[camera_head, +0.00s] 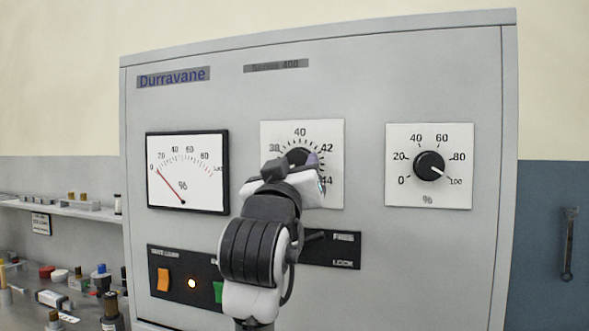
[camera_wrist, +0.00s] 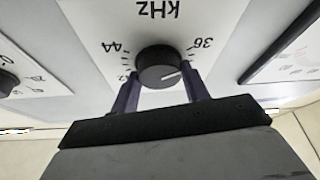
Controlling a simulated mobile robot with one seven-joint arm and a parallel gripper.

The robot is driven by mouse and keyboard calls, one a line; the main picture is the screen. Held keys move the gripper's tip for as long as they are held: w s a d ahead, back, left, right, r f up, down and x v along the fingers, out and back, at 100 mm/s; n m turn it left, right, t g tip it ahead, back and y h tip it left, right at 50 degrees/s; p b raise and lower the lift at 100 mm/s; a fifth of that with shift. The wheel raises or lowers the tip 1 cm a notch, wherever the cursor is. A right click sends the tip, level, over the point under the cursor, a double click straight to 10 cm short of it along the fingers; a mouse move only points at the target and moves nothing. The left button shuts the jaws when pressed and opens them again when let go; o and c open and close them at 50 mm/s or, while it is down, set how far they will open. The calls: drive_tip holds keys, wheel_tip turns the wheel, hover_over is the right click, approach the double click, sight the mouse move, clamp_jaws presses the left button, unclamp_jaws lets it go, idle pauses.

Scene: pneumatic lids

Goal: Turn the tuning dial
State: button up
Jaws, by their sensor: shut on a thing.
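The tuning dial is a black round knob on a white kHz scale plate (camera_head: 332,133) in the middle of the grey panel. In the wrist view, which is upside down, the knob (camera_wrist: 160,62) sits between my two fingers. My gripper (camera_wrist: 161,76) is shut on the knob, one finger on each side. In the head view my gripper (camera_head: 297,164) and wrist cover most of the knob and the lower part of the plate.
A % meter (camera_head: 187,150) with its red needle near 0 is on the left, a % knob (camera_head: 429,165) on the right. Below are an orange switch (camera_head: 163,279), a lit lamp (camera_head: 191,283), a green switch (camera_head: 218,291) and a FREE/LOCK lever (camera_head: 313,238), partly behind my arm.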

drive_tip(key=m+h+b, duration=0.1)
drive_tip(key=m+h, duration=0.1)
drive_tip(key=m, duration=0.2)
drive_tip(key=m+g+h, duration=0.1)
drive_tip(key=m+h, duration=0.1)
drive_tip(key=m, duration=0.3)
drive_tip(key=shift+a+g+b, duration=0.2)
drive_tip(key=shift+g+b, duration=0.1)
drive_tip(key=shift+b, duration=0.1)
drive_tip(key=m+g+h, duration=0.1)
drive_tip(key=m, duration=0.1)
drive_tip(key=m+h, duration=0.1)
drive_tip(key=m, duration=0.2)
drive_tip(key=shift+r+g, duration=0.1)
drive_tip(key=shift+g, duration=0.3)
drive_tip(key=shift+w+m+g+h, duration=0.1)
drive_tip(key=shift+m+g+h, duration=0.3)
drive_tip(key=shift+m, duration=0.75)
drive_tip(key=shift+m+g+h, duration=0.2)
drive_tip(key=shift+m+g, duration=0.3)
drive_tip(key=shift+m, duration=0.65)
drive_tip(key=o, duration=1)
